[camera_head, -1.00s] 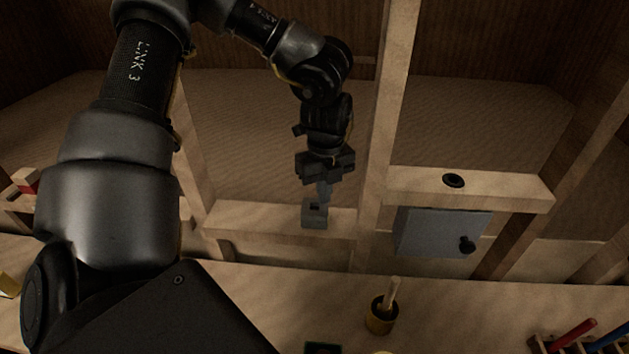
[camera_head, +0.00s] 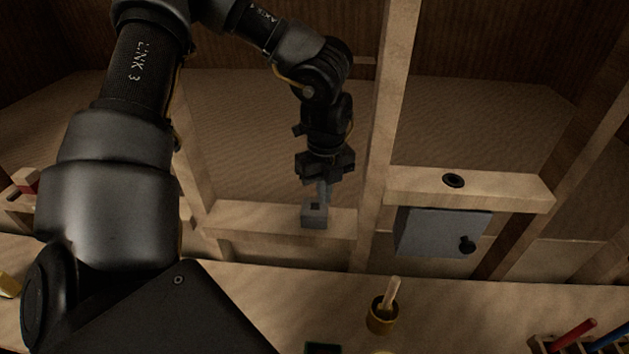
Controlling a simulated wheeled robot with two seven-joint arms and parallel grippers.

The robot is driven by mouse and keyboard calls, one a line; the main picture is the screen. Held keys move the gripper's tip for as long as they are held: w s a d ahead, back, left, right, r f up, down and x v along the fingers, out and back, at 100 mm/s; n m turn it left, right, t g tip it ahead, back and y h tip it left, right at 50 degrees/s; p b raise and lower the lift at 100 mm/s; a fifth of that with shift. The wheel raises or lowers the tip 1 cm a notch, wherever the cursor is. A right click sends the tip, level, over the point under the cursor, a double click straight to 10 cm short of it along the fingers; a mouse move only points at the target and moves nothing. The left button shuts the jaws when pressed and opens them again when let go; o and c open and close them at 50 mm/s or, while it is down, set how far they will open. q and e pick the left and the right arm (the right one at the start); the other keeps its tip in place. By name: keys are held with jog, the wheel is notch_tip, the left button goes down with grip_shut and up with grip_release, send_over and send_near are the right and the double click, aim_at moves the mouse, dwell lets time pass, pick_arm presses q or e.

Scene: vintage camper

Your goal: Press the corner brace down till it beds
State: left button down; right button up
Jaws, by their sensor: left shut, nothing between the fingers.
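The corner brace (camera_head: 313,218) is a small grey metal piece with a dark square opening. It sits on the wooden cross rail (camera_head: 255,219) between two upright posts. My left gripper (camera_head: 323,193) is shut and empty, pointing down at the brace. Its fingertips are at or just behind the brace's top; I cannot tell whether they touch it. I cannot tell whether any gap is left under the brace. My right gripper is not in view.
An upright post (camera_head: 380,130) stands close to the right of my gripper. Right of it are a shelf with a black ring (camera_head: 453,180) and a grey box with a knob (camera_head: 440,233). A yellow cup with a wooden handle (camera_head: 382,315) stands on the bench below.

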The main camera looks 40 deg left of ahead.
aim_at(324, 207)
pick_arm(q)
jog(key=shift+f+b, duration=0.4)
jog(key=shift+b, duration=0.1)
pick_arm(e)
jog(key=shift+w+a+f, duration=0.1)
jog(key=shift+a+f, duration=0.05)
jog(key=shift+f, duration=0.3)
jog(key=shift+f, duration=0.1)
pick_arm(q)
jog(key=shift+f+b, duration=0.25)
jog(key=shift+b, duration=0.1)
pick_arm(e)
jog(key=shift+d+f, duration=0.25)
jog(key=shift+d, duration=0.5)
pick_arm(q)
jog(key=shift+s+f+b, duration=0.15)
jog(key=shift+f+b, duration=0.15)
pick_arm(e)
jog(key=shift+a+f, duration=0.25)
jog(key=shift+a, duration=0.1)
pick_arm(q)
jog(key=shift+r, duration=0.1)
jog(key=shift+r+p, duration=0.35)
jog(key=shift+r, duration=0.25)
jog(key=shift+r+p, duration=0.85)
jog(key=shift+r, duration=2.05)
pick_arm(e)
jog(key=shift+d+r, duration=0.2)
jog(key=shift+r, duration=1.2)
